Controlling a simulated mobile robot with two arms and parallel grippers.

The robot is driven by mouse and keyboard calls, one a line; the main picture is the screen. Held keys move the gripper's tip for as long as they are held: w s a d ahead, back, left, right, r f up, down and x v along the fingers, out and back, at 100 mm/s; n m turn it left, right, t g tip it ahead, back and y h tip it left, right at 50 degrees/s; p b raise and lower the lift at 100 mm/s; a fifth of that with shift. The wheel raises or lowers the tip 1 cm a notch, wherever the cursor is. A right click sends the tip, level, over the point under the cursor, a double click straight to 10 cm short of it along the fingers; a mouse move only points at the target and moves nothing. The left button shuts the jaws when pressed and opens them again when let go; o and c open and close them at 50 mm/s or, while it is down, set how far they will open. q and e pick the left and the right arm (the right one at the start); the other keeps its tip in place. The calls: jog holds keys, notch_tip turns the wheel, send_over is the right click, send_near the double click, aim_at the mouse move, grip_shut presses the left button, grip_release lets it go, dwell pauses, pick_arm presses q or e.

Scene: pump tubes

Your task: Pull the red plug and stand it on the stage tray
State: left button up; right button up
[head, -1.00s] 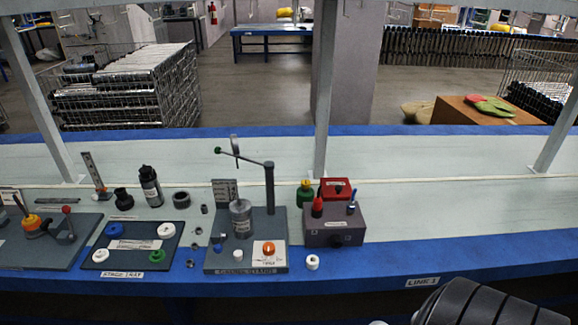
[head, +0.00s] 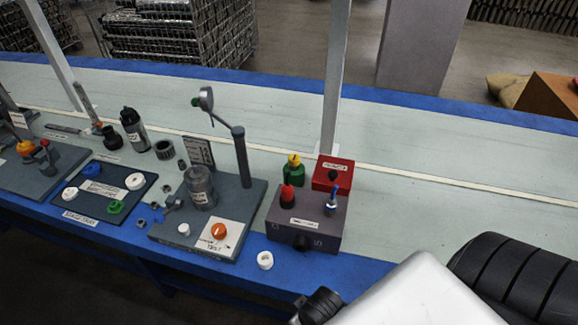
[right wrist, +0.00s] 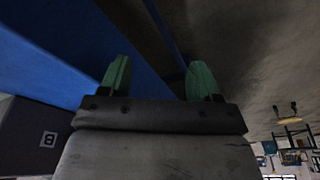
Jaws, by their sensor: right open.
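The red plug (head: 287,195) stands upright in the top of a dark grey box (head: 303,222), at the box's left side. The stage tray (head: 108,172) is a dark blue panel at the left, carrying white, blue and green round pieces. Its front label reads as stage tray. My right gripper (right wrist: 160,78) shows in the right wrist view with two green fingertips wide apart and nothing between them. It hangs low at the bench's front edge, clear of the plug. My left gripper is not in view.
A blue-knobbed plug (head: 331,201) stands beside the red one. Behind are a green-and-yellow bottle (head: 294,170) and a red box (head: 333,174). A stand (head: 240,160) with a lever rises left of the grey box.

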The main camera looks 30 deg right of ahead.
jog(key=w+a+r+y, duration=0.2)
jog(key=w+a+r, duration=0.3)
jog(key=w, duration=0.4)
notch_tip(320, 180, up, 21)
jog(key=m+g+h+b, duration=0.2)
jog(key=m+g, duration=0.1)
jog(key=m, duration=0.9)
send_over(287, 185)
jog(key=shift+s+a, duration=0.1)
jog(key=shift+f, duration=0.1)
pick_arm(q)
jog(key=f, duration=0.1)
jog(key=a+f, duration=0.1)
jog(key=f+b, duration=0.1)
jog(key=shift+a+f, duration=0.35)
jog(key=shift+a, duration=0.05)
pick_arm(e)
notch_tip(287, 185, down, 10)
jog(key=shift+f, duration=0.2)
jog(key=shift+c, duration=0.3)
